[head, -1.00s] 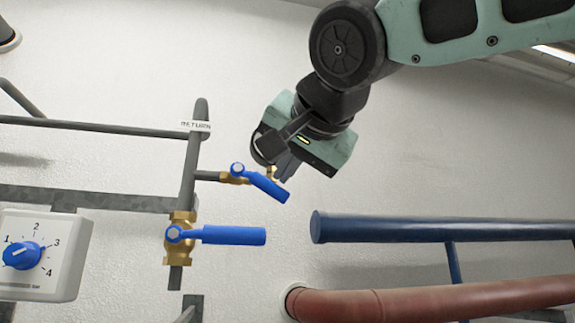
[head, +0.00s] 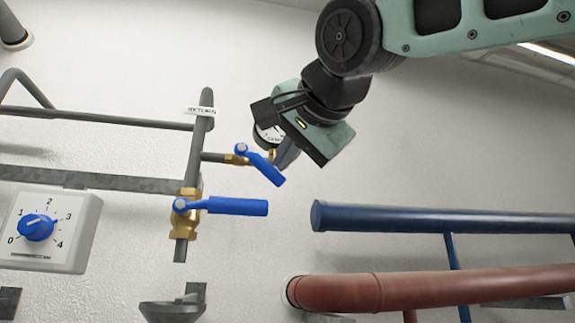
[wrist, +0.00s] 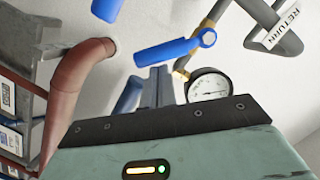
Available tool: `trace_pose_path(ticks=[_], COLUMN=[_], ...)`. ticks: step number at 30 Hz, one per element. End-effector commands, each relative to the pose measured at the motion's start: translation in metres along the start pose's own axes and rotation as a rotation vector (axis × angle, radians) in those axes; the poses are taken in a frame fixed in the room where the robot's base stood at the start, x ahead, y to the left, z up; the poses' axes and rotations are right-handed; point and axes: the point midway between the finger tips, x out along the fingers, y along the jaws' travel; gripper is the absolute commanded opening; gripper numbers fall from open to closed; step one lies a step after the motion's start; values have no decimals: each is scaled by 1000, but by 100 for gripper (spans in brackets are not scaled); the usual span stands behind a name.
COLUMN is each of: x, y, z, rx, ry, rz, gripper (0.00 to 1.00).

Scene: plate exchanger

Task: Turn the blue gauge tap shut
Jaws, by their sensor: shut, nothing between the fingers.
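The blue gauge tap (head: 262,166) is a short blue lever on a brass fitting, on a side branch of the grey return pipe. It slants down to the right from its pivot. In the wrist view the tap (wrist: 172,50) crosses in front of my fingertips. A round white gauge (head: 268,135) sits behind it, partly hidden by my gripper; its face shows in the wrist view (wrist: 208,86). My gripper (head: 285,154) is shut and empty, right beside the lever's far side. I cannot tell if it touches the lever.
A larger blue lever (head: 237,206) lies level on the main brass valve (head: 184,222) just below. A dial box (head: 75,245) is at lower left. A blue pipe (head: 430,219) and a red pipe (head: 430,290) run at the right. The wall between is bare.

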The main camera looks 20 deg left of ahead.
Motion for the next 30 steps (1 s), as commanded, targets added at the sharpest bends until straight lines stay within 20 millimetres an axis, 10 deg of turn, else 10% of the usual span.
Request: trace_pose_path(ticks=[30], x=[14], y=[5], z=[54], rx=[662], ry=[-4], rz=[-165], gripper=[0])
